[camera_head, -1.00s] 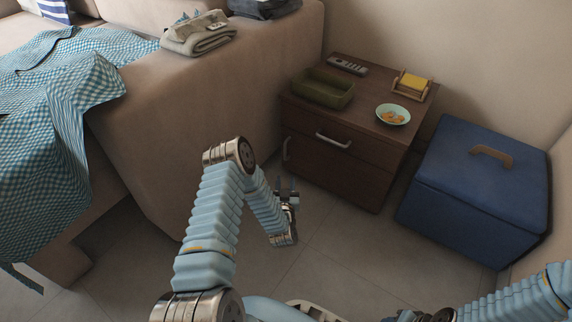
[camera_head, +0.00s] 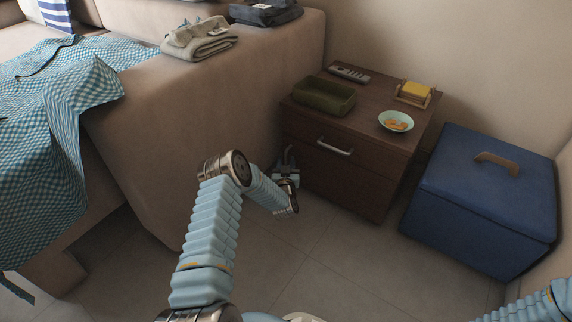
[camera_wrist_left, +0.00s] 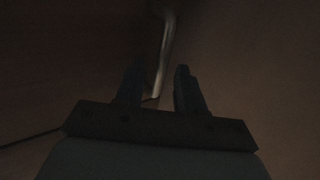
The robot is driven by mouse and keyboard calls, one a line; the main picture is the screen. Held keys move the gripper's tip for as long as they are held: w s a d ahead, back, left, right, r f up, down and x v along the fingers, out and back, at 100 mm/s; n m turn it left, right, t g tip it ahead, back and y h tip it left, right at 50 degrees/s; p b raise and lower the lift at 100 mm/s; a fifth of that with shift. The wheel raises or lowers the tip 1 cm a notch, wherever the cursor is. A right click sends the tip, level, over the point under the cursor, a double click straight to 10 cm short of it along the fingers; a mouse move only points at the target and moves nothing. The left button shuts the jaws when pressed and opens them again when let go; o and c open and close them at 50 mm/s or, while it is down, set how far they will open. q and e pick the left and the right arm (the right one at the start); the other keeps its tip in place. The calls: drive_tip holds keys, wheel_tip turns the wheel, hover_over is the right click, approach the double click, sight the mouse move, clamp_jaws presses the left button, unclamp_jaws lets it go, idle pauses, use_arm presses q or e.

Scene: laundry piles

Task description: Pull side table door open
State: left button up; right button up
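The dark brown side table (camera_head: 350,185) stands against the wall beside the sofa, with its front closed. A horizontal metal handle (camera_head: 335,147) is on its upper drawer front. The door's upright metal handle shows in the left wrist view (camera_wrist_left: 166,45); in the head view my left gripper covers it. My left gripper (camera_head: 287,160) is at the lower left of the table front. In the left wrist view its two fingers (camera_wrist_left: 158,88) are apart, and the handle's lower end reaches the gap between them. Contact cannot be told. My right gripper is out of view.
On the table top are a green tray (camera_head: 325,107), a remote (camera_head: 349,73), a bowl (camera_head: 396,125) and a yellow sponge in a holder (camera_head: 416,91). A blue lidded box (camera_head: 480,210) stands right of the table. The sofa side (camera_head: 190,150) is close on the left. The floor (camera_head: 345,255) in front is clear.

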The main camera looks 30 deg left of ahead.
use_arm(q)
clamp_jaws()
idle(0.3)
